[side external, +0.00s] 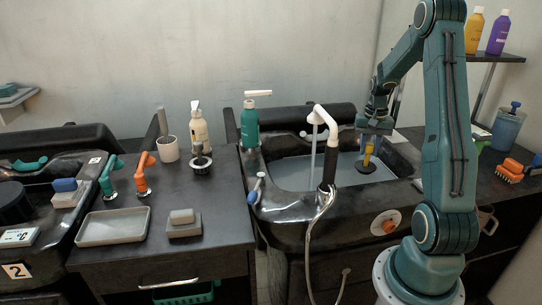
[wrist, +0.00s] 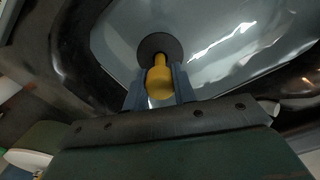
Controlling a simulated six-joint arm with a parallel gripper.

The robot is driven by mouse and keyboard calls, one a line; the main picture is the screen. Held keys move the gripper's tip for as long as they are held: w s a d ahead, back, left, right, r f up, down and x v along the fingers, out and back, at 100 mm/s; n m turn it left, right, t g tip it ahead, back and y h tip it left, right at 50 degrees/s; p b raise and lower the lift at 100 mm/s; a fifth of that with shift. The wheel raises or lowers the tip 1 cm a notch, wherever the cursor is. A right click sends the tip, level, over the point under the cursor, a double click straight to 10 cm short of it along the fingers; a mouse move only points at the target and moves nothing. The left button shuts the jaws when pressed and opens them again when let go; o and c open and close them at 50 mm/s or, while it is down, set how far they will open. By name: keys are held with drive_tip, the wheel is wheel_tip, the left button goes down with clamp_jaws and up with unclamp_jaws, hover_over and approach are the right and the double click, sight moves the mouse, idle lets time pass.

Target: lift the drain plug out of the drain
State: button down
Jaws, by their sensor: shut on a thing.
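The drain plug has a yellow handle and a round dark base. In the side external view its yellow handle (side external: 368,152) stands upright at the right part of the black wash basin (side external: 290,212), over the grey water or basin floor. My gripper (side external: 369,146) points down and is shut on the handle. In the wrist view the plug's yellow handle (wrist: 159,80) sits between my two fingers (wrist: 159,88), with the dark disc beyond it. The drain opening is hidden, and I cannot tell whether the disc is seated or raised.
A white-headed tap with a hose (side external: 325,150) stands left of my gripper at the basin's front. A green pump bottle (side external: 250,125) stands at the basin's back left. Counter items include a grey tray (side external: 113,227) and an orange brush (side external: 510,170). The basin's middle is open.

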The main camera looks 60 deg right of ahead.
wheel_tip(320, 180, up, 10)
drive_tip(key=shift+r, duration=0.1)
idle(0.9)
